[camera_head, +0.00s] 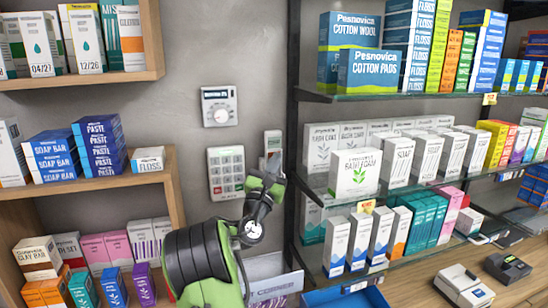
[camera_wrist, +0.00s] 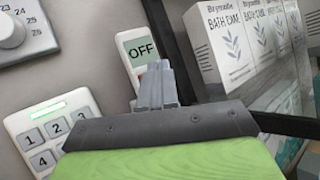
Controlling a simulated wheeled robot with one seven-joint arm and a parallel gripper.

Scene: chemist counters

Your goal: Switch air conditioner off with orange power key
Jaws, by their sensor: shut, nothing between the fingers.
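A white wall remote (camera_head: 272,142) hangs on the grey wall, right of a keypad. In the wrist view the remote (camera_wrist: 133,38) has a display reading OFF. The orange power key cannot be made out clearly; my gripper covers the lower part of the remote. My gripper (camera_head: 272,162) is in front of the lower remote, and in the wrist view its fingertips (camera_wrist: 157,66) are together just below the display, with nothing held. Whether they touch the remote I cannot tell.
A numbered keypad (camera_head: 226,172) with a green-lit strip and a round dial thermostat (camera_head: 219,106) are on the wall to the left. Glass shelves (camera_head: 400,193) with boxes stand close on the right, behind a dark post (camera_head: 291,130). Wooden shelves (camera_head: 100,183) are at left.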

